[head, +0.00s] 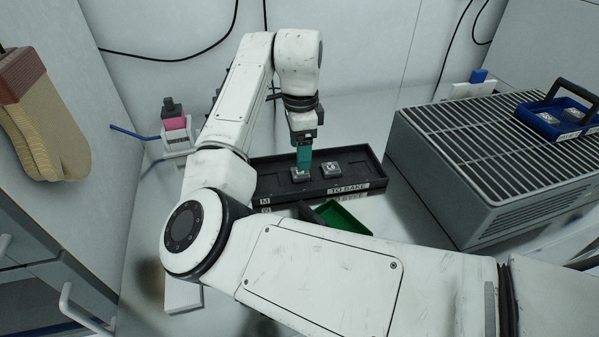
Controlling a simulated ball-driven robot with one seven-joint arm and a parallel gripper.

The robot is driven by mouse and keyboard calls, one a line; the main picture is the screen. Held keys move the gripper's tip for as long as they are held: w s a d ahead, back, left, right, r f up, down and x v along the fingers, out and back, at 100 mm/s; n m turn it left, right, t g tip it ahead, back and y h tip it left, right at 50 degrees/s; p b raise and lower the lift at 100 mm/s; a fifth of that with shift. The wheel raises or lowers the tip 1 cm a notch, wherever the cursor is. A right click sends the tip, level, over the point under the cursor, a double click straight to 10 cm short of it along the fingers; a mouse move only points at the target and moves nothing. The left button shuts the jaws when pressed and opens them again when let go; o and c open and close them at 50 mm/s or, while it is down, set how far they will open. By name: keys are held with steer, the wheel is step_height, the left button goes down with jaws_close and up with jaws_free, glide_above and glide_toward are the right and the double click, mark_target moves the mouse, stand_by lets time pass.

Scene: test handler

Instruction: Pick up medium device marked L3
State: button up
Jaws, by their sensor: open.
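A black tray (350,184) with a white label reading "TO BAKE" stands on the white bench and holds small square grey devices. One device (299,174) sits in the left part, directly under my gripper (303,166). Another device (331,170) sits to its right, with a marking too small to read. I cannot tell from this view which one is marked L3. My gripper has teal fingers pointing down, and their tips are at or just above the left device. The fingers partly cover that device. The jaws are open.
A green bin (341,217) stands in front of the tray, partly behind my arm. A grey slatted unit (480,150) at right carries a blue tray (546,124) with devices. A pink-topped bottle (174,123) stands in a white holder at left. Beige gloves (45,130) hang at far left.

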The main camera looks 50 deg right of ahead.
mark_target(300, 175)
steer(key=shift+f, duration=3.15)
steer(key=c, duration=1.1)
steer(key=shift+c, duration=0.2)
